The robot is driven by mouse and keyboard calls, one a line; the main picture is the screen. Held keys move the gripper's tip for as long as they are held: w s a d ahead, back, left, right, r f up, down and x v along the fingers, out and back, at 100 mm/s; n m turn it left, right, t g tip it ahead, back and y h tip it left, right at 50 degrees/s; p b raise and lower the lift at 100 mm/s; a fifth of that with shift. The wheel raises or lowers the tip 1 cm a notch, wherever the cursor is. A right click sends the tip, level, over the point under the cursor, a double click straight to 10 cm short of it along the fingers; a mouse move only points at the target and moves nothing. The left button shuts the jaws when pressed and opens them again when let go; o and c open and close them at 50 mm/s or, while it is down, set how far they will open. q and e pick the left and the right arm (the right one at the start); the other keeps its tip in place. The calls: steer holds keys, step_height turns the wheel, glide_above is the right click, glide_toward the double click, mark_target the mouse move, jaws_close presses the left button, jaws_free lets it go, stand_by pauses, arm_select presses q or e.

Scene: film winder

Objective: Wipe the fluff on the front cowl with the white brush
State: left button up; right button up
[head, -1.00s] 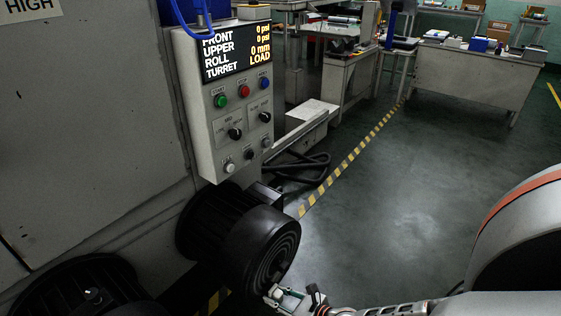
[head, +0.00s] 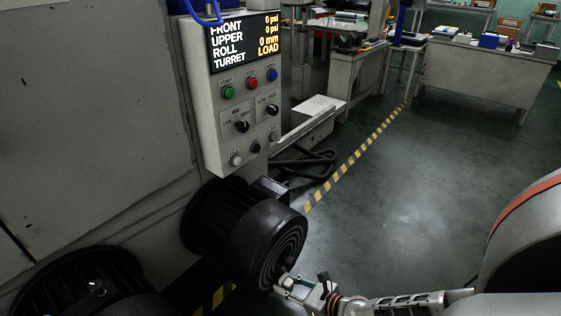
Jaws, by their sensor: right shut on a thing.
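A black round motor cowl (head: 262,240) with concentric rings on its end face juts from the machine at lower centre. I take it as the front cowl. I cannot make out any fluff on it. My right gripper (head: 291,284) comes in from the lower right and is shut on a small pale thing at the lower right edge of the ringed face. This is likely the white brush, mostly hidden by the fingers. I cannot tell whether it touches the cowl. My left gripper is not in view.
A control panel (head: 238,112) with a lit display and several buttons stands above the cowl. Another black ribbed motor (head: 62,285) is at the lower left. Black hoses (head: 308,166) lie behind. The green floor (head: 405,195) to the right is open.

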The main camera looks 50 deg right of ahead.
mark_target(285, 269)
steer(key=shift+d, duration=0.2)
steer(key=shift+w+d+b, duration=0.1)
steer(key=shift+d+b, duration=0.3)
steer(key=shift+d, duration=0.2)
steer(key=shift+w+d+r, duration=0.15)
steer(key=shift+w+d, duration=0.05)
steer(key=shift+d, duration=0.6)
steer(key=shift+w+d+r, duration=0.1)
steer(key=shift+w+d, duration=0.05)
steer(key=shift+d, duration=1.9)
